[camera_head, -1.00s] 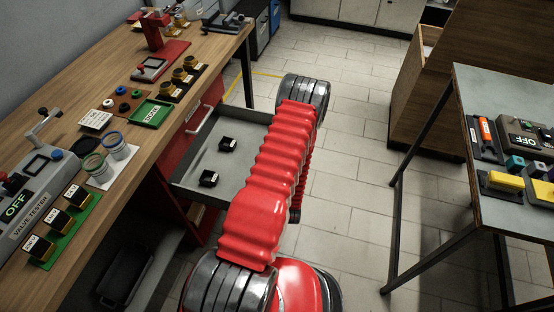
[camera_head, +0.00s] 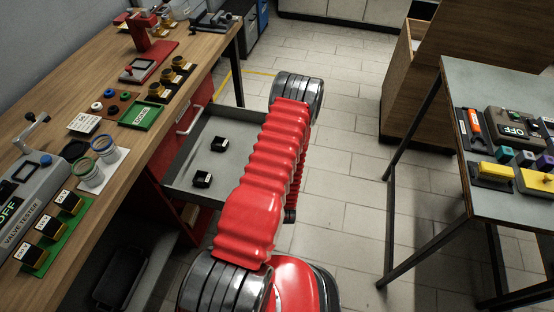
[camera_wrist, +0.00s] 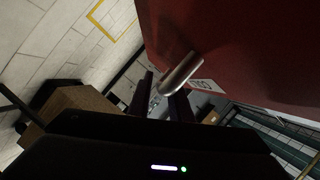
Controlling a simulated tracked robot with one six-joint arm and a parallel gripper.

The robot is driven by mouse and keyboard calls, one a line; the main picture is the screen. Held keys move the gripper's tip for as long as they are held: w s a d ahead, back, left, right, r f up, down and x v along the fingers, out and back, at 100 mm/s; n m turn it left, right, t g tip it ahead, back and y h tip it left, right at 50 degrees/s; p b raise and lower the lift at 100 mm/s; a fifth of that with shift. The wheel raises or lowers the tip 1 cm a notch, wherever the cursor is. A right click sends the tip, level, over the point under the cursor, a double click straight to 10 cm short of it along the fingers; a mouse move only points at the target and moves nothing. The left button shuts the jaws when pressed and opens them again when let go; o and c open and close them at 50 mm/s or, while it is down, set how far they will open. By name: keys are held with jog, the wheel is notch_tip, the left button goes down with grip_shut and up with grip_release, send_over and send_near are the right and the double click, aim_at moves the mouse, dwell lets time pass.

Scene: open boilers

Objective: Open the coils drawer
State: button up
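A grey drawer (camera_head: 237,128) stands pulled out of the red cabinet under the wooden bench in the head view. Two small black blocks (camera_head: 219,144) lie in it. Its front is hidden behind my red arm. I cannot read which drawer it is. In the wrist view a silver bar handle (camera_wrist: 180,74) stands out from a red front (camera_wrist: 230,40), beside a small white label (camera_wrist: 204,86) too blurred to read. My gripper (camera_wrist: 162,98) has its dark fingers apart, with the handle's near end between or just above them. Contact is unclear. The head view hides my gripper.
Another silver handle (camera_head: 190,118) shows on the red cabinet by the open drawer. The wooden bench (camera_head: 60,118) runs along the left with testers and small parts. A grey-topped table (camera_head: 470,90) stands at right. Tiled floor (camera_head: 345,150) between them is clear.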

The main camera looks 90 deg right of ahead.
jog(key=v, duration=1.2)
jog(key=shift+a, duration=0.4)
jog(key=shift+s+r, duration=0.1)
